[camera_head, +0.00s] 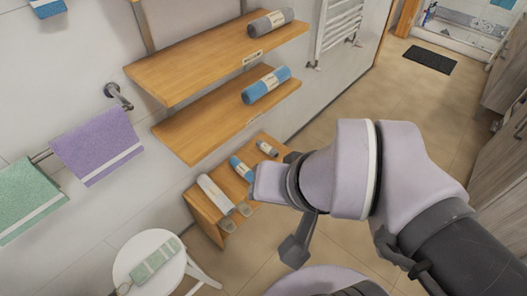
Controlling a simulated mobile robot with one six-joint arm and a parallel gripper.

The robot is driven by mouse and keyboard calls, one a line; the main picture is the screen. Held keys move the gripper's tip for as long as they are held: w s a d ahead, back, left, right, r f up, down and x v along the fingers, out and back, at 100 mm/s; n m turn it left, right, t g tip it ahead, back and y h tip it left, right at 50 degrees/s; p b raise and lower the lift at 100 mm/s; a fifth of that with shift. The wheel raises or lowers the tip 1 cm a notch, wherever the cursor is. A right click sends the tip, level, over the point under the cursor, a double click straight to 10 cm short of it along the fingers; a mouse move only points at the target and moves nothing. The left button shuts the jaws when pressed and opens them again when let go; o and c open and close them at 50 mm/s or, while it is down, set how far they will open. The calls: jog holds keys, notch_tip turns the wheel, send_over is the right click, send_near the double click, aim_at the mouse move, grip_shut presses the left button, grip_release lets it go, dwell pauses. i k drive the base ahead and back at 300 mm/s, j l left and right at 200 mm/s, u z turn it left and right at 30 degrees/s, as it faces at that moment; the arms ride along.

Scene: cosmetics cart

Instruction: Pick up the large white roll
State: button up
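The large white roll (213,192) lies on the low wooden bench against the wall, left of the middle of the picture. It has a pale band and lies at a slant. My arm reaches in from the right, and its pale end is near the bench, to the right of the roll. A dark grey part (297,248) at the end of my arm hangs below it, apart from the roll. The fingers do not show clearly, so I cannot tell whether they are open or shut.
On the low bench (207,216) are a blue roll (241,168), a small grey roll (267,149) and greyish slipper-like items (228,225). Shelves above hold a blue roll (266,85) and a grey roll (270,22). A white stool (128,246) stands at left. Open floor lies at upper right.

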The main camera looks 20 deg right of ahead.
aim_at(214, 193)
jog(key=i+l+u, duration=0.1)
jog(key=l+u, duration=0.55)
jog(key=l, duration=0.3)
jog(key=l+u, duration=0.35)
jog(key=i+j, duration=0.2)
jog(key=i, duration=0.25)
